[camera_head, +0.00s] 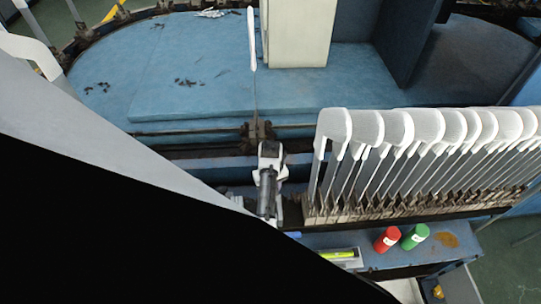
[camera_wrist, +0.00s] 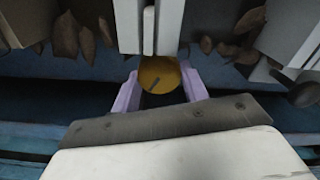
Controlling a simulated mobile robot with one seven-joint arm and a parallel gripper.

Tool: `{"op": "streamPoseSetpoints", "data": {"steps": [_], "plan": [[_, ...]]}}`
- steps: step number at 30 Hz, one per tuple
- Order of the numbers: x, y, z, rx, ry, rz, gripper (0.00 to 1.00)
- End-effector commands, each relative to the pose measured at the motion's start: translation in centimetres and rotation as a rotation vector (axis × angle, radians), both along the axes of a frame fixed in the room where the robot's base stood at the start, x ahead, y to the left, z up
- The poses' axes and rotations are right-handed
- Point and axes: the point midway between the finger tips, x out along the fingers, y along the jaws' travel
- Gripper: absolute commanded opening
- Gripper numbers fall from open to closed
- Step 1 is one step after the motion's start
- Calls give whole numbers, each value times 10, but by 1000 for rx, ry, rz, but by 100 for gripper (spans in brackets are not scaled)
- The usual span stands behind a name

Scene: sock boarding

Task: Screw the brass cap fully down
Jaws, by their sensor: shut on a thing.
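The brass cap (camera_wrist: 158,75) shows in the wrist view as a round golden disc with a dark slanted mark across its face. My gripper (camera_wrist: 159,84) has one pale lavender finger on each side of the cap and is shut on it. The cap sits just below a light grey upright plate; its lower part and any thread are hidden. In the head view my gripper (camera_head: 267,150) reaches the front edge of the blue machine, below a thin upright board (camera_head: 252,40). The cap cannot be made out in that view.
A row of white sock boards (camera_head: 420,125) stands close on the right. Brown clamps flank the cap in the wrist view.

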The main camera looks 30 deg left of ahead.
Motion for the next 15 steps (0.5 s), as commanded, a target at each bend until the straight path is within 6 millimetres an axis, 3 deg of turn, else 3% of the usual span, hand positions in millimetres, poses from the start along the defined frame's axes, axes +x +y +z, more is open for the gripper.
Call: {"op": "streamPoseSetpoints", "data": {"steps": [8, 15], "plan": [[1, 0, 2, 1, 1, -103, 21], [2, -1, 4, 0, 0, -300, 21]]}}
